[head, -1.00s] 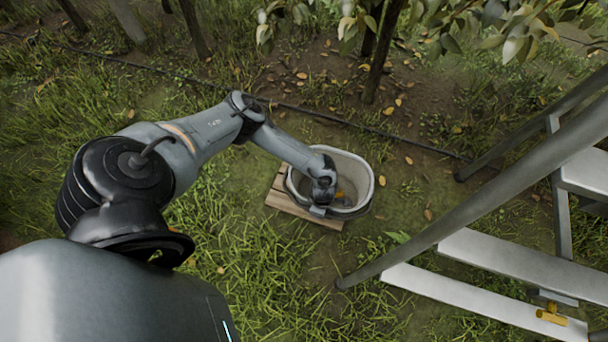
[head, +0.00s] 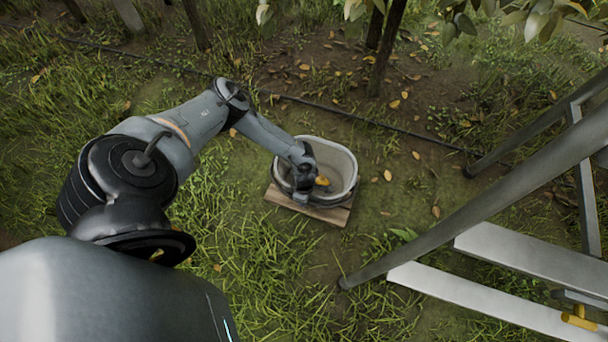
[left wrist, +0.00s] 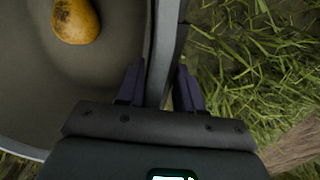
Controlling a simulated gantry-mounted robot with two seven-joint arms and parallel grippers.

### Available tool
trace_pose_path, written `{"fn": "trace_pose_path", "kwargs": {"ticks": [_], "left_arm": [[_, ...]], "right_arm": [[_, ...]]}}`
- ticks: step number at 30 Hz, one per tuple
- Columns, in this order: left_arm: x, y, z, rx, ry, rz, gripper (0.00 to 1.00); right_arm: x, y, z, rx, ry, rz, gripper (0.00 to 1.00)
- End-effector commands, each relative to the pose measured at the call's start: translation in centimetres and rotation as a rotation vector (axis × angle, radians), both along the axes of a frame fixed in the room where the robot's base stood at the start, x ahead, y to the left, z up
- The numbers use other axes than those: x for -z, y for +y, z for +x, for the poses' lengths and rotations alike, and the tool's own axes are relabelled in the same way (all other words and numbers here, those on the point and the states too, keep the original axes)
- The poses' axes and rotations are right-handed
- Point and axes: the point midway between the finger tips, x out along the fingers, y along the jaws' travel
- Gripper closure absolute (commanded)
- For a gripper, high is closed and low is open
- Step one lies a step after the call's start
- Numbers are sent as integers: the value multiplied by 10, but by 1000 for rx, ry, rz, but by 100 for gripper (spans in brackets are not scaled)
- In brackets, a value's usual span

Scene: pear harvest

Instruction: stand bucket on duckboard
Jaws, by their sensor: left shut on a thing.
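The bucket (head: 338,158) is pale grey and oval with a darker band outside. In the head view it appears upright over the wooden duckboard (head: 312,208), whose front strip shows below it. Whether it rests on the boards or hangs just above them I cannot tell. My left gripper (head: 306,182) is at the bucket's near-left side. In the left wrist view my left gripper (left wrist: 158,88) has one finger on each side of the bucket's rim and is shut on it. A yellow-brown pear (left wrist: 76,20) lies inside the bucket. My right gripper is out of view.
A metal ladder (head: 470,225) with wide pale treads stands at the right, one leg near the bucket. A thin dark hose (head: 400,130) crosses the ground behind. Tree trunks (head: 386,50) and leaves are at the top. Grass on the left is open.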

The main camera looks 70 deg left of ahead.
Motion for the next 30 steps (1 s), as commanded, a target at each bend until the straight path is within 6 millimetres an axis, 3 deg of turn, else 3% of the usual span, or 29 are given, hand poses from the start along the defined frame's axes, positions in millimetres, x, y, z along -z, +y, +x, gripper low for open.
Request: {"fn": "trace_pose_path", "kwargs": {"ticks": [3, 16, 17, 21, 30], "left_arm": [[14, 0, 2, -1, -4, 1, 100], [16, 1, 1, -2, -2, 2, 100], [16, 1, 0, -1, 0, 1, 60], [16, 1, 0, -1, 0, 1, 39], [15, 1, 0, -1, 0, 1, 39]], "right_arm": [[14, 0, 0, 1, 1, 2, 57], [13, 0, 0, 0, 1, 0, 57], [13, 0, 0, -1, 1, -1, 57], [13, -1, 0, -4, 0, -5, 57], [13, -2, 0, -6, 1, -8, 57]]}}
